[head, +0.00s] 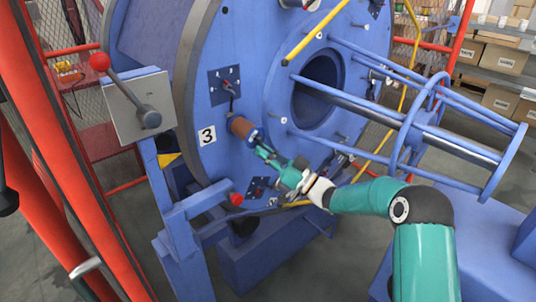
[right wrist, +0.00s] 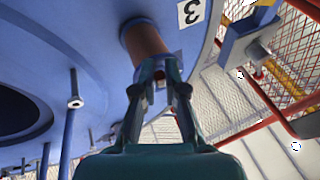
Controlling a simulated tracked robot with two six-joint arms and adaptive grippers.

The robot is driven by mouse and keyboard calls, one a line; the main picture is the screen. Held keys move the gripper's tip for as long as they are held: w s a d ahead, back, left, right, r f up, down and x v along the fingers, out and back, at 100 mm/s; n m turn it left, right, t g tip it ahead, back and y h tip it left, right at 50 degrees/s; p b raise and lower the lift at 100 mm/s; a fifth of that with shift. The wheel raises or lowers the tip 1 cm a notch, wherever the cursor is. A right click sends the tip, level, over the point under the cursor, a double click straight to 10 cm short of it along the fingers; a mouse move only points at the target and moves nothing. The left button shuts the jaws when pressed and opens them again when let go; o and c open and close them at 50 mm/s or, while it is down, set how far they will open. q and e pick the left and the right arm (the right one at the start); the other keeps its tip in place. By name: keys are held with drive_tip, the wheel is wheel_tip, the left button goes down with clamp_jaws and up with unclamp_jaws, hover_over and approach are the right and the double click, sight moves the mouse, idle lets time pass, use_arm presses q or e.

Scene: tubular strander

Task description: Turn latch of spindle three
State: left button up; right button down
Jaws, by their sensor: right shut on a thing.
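Spindle three carries a brown spool (head: 241,127) on the blue disc (head: 215,160), beside a white plate marked 3 (head: 207,135). The spool also shows in the right wrist view (right wrist: 143,38), with the plate (right wrist: 190,12) to its right. My right gripper (head: 260,148) is at the spool's outer end, its fingers closed around a small part there, seemingly the latch. In the right wrist view the fingertips (right wrist: 160,74) largely hide that part, so I cannot tell its angle. My left gripper is not in view.
A grey box (head: 139,104) with a red-knobbed lever (head: 100,62) stands left of the disc. Blue guide bars (head: 440,135) reach out to the right. A yellow bar (head: 316,32) crosses above. Red posts (head: 50,150) stand at left; boxes (head: 497,58) fill shelves behind.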

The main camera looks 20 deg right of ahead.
drive_tip(key=c, duration=1.2)
unclamp_jaws()
drive_tip(key=shift+w+d+f, duration=0.1)
drive_tip(key=shift+d+f, duration=0.05)
drive_tip(key=shift+d, duration=0.15)
drive_tip(key=shift+a, duration=0.1)
drive_tip(key=v, duration=1.2)
